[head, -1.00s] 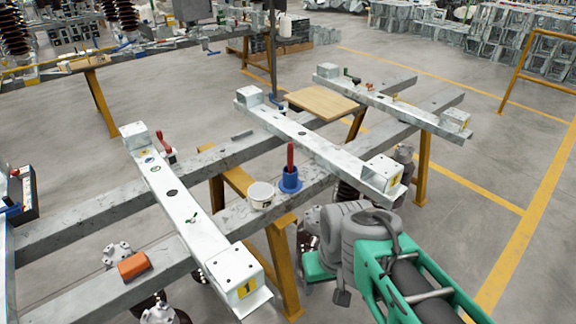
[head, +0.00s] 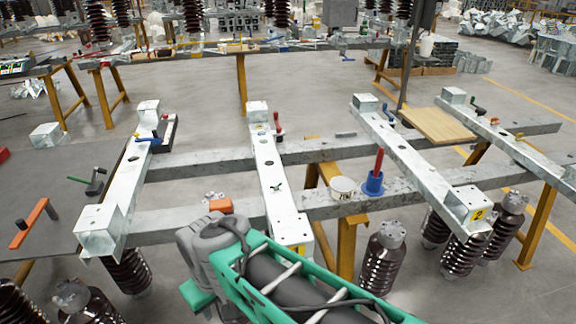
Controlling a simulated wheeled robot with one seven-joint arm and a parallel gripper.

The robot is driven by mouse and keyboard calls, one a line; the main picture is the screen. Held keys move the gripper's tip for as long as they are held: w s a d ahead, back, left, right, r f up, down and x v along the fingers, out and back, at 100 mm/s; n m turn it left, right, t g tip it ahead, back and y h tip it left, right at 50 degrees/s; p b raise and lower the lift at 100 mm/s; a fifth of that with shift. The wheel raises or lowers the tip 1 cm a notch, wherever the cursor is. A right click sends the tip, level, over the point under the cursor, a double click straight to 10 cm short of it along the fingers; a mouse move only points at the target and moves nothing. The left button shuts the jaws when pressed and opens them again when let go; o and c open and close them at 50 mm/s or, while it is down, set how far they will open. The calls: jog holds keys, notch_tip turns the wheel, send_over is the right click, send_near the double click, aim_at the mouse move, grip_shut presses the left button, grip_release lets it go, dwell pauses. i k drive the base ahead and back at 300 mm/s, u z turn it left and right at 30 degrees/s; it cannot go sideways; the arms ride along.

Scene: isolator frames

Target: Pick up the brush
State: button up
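A red upright handle (head: 379,161) stands in a blue holder (head: 372,184) on the near grey cross beam, right of centre in the head view. It may be the brush; its lower end is hidden inside the holder, so I cannot confirm this. A white tub (head: 342,188) stands just left of the holder. My arm, grey and green, reaches in from the bottom, left of and nearer than the holder, and is apart from it. My gripper's fingers do not show.
Pale metal beams (head: 268,175) lie across the grey cross beams (head: 180,222). An orange block (head: 221,206) sits on the near beam beside my arm. Another red-handled item (head: 278,126) is on the far beam. Brown ribbed insulators (head: 385,270) stand below. A wooden board (head: 438,125) lies at right.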

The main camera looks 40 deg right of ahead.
aim_at(380, 157)
jog(key=u, duration=2.55)
jog(key=k, duration=2.4)
jog(key=z, duration=0.85)
jog(key=i, duration=0.25)
jog(key=z, duration=0.1)
